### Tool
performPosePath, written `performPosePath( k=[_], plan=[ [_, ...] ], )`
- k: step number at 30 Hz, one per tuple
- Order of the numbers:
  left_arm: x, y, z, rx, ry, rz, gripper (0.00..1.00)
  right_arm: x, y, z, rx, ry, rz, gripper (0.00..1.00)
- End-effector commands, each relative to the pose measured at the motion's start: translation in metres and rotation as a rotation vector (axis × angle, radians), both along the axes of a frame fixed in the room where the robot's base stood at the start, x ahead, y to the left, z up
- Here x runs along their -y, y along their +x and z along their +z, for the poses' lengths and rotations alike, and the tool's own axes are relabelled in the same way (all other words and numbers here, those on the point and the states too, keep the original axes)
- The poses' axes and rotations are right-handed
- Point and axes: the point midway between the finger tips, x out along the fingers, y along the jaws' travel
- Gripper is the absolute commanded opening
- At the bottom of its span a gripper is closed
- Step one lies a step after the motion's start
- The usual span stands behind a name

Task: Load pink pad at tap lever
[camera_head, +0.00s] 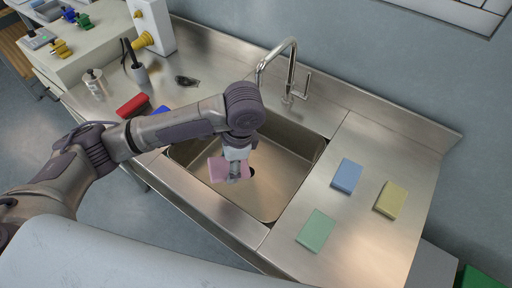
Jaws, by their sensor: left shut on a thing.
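A pink pad (216,170) is held in my left gripper (236,176), which is shut on it over the sink basin (280,186). Part of the pad is hidden behind the fingers. The tap (290,62) stands behind the basin, its curved spout to the left. The tap lever (305,86) rises at the right side of the tap, and the pad is apart from it, nearer the front left. My right gripper is not in view.
A blue pad (346,176), a yellow pad (390,199) and a green pad (316,230) lie on the steel counter right of the basin. The wall is behind the tap.

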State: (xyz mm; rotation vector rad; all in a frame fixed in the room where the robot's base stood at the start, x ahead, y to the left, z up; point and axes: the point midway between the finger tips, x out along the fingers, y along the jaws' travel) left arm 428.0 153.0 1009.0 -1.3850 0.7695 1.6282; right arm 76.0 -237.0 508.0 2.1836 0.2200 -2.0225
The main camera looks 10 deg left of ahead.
Motion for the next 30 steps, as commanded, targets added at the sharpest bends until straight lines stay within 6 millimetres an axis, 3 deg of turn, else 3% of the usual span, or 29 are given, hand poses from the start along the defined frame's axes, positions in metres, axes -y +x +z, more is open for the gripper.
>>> performPosePath(
  k=[1,18,24,30],
  plan=[
    [0.005,0.002,0.006,-0.005,0.019,-0.103,0.40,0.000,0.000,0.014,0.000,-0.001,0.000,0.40],
    [0.048,0.024,0.005,0.128,0.226,-1.347,0.40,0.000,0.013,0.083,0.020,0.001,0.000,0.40],
    [0.057,0.027,0.004,0.182,0.251,-1.557,0.40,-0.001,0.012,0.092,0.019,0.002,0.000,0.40],
    [0.059,0.033,0.000,0.195,0.258,-1.598,0.40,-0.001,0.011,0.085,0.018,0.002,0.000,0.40]
  ],
)
